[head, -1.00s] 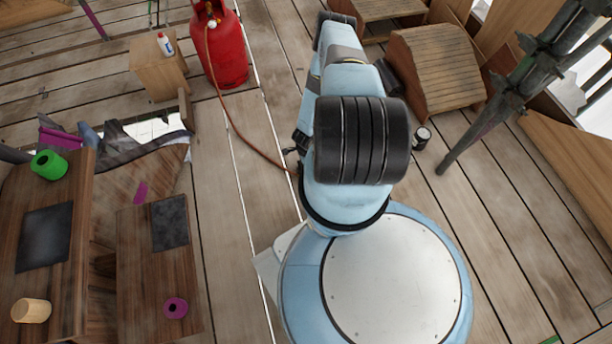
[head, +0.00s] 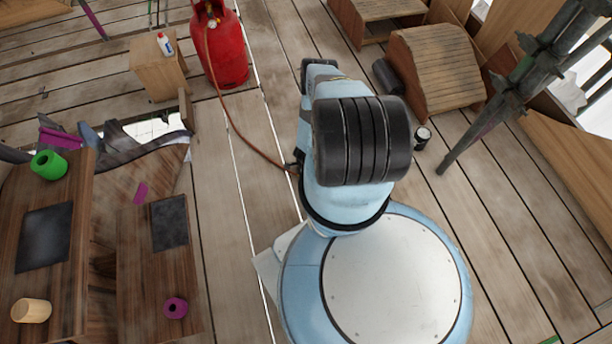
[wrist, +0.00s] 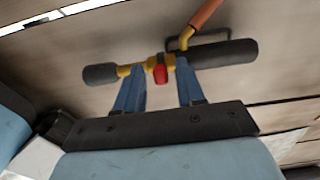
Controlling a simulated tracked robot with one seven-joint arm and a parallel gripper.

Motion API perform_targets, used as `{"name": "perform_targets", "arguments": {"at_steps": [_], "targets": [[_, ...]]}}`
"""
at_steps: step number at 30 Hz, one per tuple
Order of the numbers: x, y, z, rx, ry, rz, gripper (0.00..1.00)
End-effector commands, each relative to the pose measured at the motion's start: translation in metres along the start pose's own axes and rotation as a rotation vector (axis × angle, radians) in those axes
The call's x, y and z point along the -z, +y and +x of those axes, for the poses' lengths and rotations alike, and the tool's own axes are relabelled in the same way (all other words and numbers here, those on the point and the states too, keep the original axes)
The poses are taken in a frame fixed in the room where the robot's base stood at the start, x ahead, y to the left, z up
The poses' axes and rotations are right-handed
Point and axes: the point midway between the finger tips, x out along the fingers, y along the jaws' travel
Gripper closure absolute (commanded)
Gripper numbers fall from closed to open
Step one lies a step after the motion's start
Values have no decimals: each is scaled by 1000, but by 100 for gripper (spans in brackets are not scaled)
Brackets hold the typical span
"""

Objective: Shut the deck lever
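In the wrist view a fitting with dark cylindrical ends and a yellow middle (wrist: 152,66) lies across the plank deck. A short red piece (wrist: 160,73), possibly the lever, sits on its middle. An orange hose (wrist: 205,14) joins its yellow elbow. My gripper (wrist: 161,66) has its two blue fingers apart, one on each side of the red piece in the picture. I cannot tell whether either finger touches it. In the head view my arm hides the gripper and most of the fitting.
A red gas cylinder (head: 224,55) stands at the back, its hose (head: 240,135) running over the deck toward my arm. A wooden box (head: 158,72) stands left of it. A slatted ramp (head: 437,62), dark cylinder (head: 388,75) and small can (head: 422,138) are on the right.

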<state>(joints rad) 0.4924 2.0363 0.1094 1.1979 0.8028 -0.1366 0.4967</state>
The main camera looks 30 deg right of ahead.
Motion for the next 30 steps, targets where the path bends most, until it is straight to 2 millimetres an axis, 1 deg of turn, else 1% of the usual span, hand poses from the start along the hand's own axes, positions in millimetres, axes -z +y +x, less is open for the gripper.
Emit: {"name": "perform_targets", "arguments": {"at_steps": [10,21,22,30], "targets": [[0,0,2,0,0,0,63],[0,0,2,0,0,0,98],[0,0,2,0,0,0,100],[0,0,2,-1,-7,1,100]]}}
